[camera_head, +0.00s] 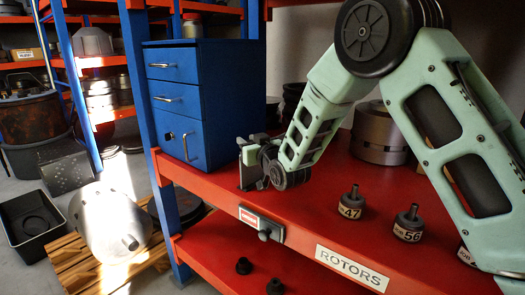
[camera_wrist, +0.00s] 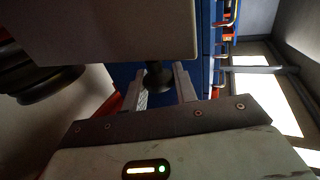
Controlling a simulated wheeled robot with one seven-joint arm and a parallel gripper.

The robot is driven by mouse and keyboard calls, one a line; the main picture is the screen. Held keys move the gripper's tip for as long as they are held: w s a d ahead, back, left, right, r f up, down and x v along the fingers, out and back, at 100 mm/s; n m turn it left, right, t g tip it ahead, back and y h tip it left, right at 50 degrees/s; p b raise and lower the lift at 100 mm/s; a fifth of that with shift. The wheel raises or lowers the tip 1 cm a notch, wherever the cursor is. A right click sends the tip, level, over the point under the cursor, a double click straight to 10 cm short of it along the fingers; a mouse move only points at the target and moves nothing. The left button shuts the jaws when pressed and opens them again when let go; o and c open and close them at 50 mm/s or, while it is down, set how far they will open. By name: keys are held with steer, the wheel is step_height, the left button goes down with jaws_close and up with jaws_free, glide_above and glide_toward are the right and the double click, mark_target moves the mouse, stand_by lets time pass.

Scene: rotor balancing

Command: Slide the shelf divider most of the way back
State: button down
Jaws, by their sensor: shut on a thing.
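My gripper (camera_head: 251,157) is low over the red shelf, just right of the blue drawer cabinet. In the wrist view, my gripper (camera_wrist: 160,88) has its two fingers on either side of a dark round knob (camera_wrist: 157,75) and is shut on it. A wide pale grey panel (camera_wrist: 110,28) fills the upper part of the wrist view, beside the knob. I take the knob and panel for the shelf divider, but their join is unclear. In the head view a small grey upright plate (camera_head: 246,178) shows at my gripper; most of the divider is hidden there.
The blue drawer cabinet (camera_head: 180,100) stands close left of my gripper. On the red shelf (camera_head: 310,210), rotors marked 47 (camera_head: 351,204) and 56 (camera_head: 409,225) stand toward the front right. A large metal cylinder (camera_head: 377,135) stands behind my arm. A black knob (camera_head: 264,236) sits on the front edge.

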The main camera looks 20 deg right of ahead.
steer(key=shift+w+a, duration=0.75)
steer(key=shift+w, duration=0.35)
steer(key=c, duration=1.1)
jaws_free()
steer(key=shift+s, duration=0.1)
steer(key=b+v, duration=0.2)
steer(key=v, duration=1.5)
steer(key=shift+s+b, duration=0.15)
steer(key=shift+b, duration=0.15)
steer(key=shift+a, duration=0.1)
